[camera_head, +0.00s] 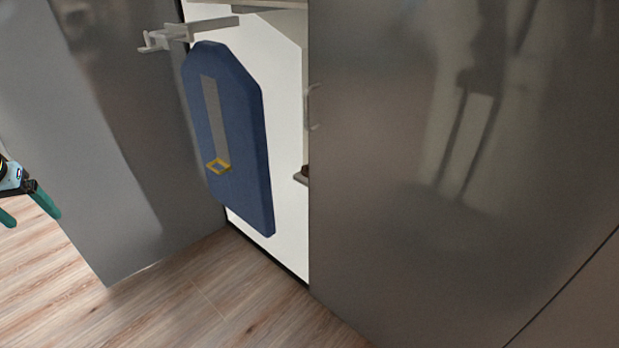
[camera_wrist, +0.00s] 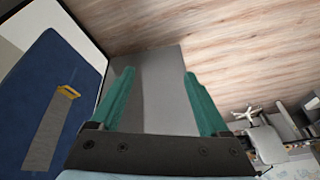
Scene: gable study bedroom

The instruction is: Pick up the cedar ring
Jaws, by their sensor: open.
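A small dark brown piece (camera_head: 304,170) sits on a small grey ledge at the edge of the white cabinet interior in the head view. It may be the cedar ring, but it is partly hidden by the right door and too small to tell. I see no clear ring in the wrist view. My gripper (camera_head: 31,215) is at the far left of the head view, well away from the brown piece. In the wrist view my gripper (camera_wrist: 160,73) has its two green fingers spread wide with nothing between them.
A grey cabinet door (camera_head: 95,130) stands open at left; another glossy door (camera_head: 440,200) fills the right. Between them hangs a blue panel (camera_head: 245,150) with a grey strip and a yellow loop (camera_head: 218,166). The wood floor (camera_head: 190,310) is clear. A chair (camera_wrist: 268,142) shows in the wrist view.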

